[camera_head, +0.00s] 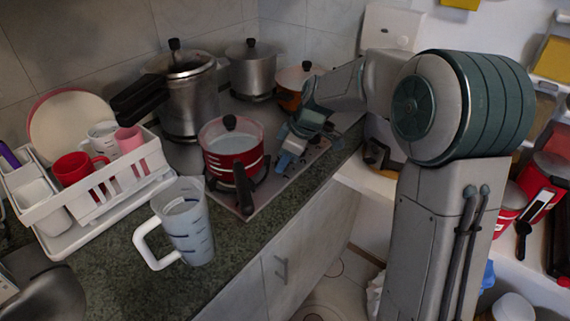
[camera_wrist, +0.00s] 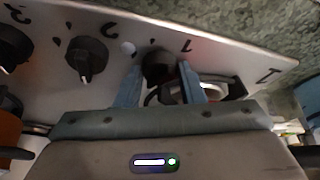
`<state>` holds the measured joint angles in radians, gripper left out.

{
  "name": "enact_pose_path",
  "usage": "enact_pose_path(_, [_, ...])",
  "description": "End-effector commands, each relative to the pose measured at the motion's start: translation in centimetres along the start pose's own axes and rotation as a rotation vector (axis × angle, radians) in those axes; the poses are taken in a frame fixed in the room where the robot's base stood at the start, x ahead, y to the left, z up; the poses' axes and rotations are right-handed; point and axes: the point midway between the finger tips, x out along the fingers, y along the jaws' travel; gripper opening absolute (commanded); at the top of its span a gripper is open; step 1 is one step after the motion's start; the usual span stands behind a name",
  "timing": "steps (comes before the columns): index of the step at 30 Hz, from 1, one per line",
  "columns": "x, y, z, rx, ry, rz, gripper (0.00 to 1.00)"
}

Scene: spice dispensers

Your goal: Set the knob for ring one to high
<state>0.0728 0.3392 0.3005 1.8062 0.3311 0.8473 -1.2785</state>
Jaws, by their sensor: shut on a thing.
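In the wrist view, a dark round knob (camera_wrist: 158,66) sits on the stove's pale control strip beside a printed mark that looks like a 1. My gripper (camera_wrist: 158,82) has its two blue fingers on either side of this knob and is shut on it. The knob's pointer and setting are hidden between the fingers. A second dark knob (camera_wrist: 87,57) stands to its left near a printed 2, and a third knob (camera_wrist: 12,46) is at the left edge near a 3. In the head view my gripper (camera_head: 288,152) is low over the stove's right front edge, hiding the knob.
A red pot (camera_head: 222,158) with a dark handle stands on the stove close left of my gripper. A pressure cooker (camera_head: 190,100), a steel pot (camera_head: 252,72) and an orange pan (camera_head: 291,86) stand behind. A measuring jug (camera_head: 188,230) and a white dish rack (camera_head: 105,208) are on the counter.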

Motion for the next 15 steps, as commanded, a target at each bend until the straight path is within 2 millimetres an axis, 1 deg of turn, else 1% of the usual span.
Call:
enact_pose_path(1, [0.23,-0.02,0.08,0.038,0.001,0.022,0.13])
enact_pose_path(6, [0.13,-0.17,-0.02,0.168,0.001,0.075,0.13])
enact_pose_path(15, [0.02,-0.29,-0.11,0.34,0.002,0.145,0.12])
